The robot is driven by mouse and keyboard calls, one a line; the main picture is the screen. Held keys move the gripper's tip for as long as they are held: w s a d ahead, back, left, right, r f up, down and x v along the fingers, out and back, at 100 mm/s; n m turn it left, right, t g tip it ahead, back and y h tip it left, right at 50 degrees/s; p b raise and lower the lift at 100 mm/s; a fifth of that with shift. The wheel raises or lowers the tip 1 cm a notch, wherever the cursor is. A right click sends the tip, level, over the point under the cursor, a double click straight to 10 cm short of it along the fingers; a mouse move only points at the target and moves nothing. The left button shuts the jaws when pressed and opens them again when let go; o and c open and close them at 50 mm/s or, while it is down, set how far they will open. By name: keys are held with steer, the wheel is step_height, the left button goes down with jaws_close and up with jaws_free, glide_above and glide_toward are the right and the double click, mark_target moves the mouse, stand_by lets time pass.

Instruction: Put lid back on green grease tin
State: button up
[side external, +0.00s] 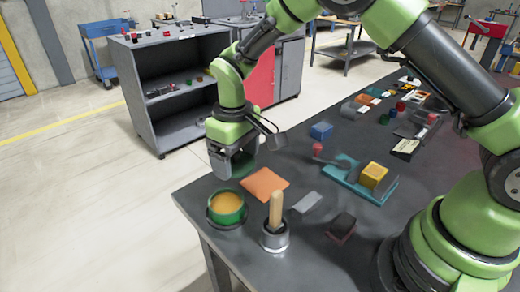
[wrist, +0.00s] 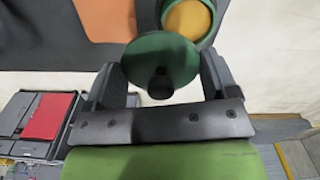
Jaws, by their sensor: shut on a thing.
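The green grease tin (side external: 226,221) stands open near the table's left corner, with orange-yellow grease showing inside. In the wrist view its green rim (wrist: 218,14) shows at the top, partly hidden by the lid. The lid (wrist: 150,55) is a dark green disc with a black knob. My gripper (wrist: 160,78) is shut on the lid, with a finger at each side of it. In the side view my gripper (side external: 234,165) is above the table edge, behind the tin, and mostly hides the lid. The lid is apart from the tin in the side view.
An orange sheet (side external: 265,184) lies beside the tin. A metal pot with a wooden-handled brush (side external: 276,210) stands close to the tin's right. A teal tray (side external: 378,192) with a yellow block and several small parts lie farther right. The table edge is close by on the left.

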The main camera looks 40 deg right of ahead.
mark_target(228, 204)
steer(key=a, duration=0.3)
steer(key=shift+s+a+r, duration=0.1)
steer(key=shift+s+a, duration=0.1)
steer(key=shift+s, duration=0.1)
steer(key=shift+a+f, duration=0.15)
steer(key=shift+f, duration=3.05)
steer(key=shift+f, duration=0.15)
steer(key=o, duration=0.8)
steer(key=shift+r, duration=3.55)
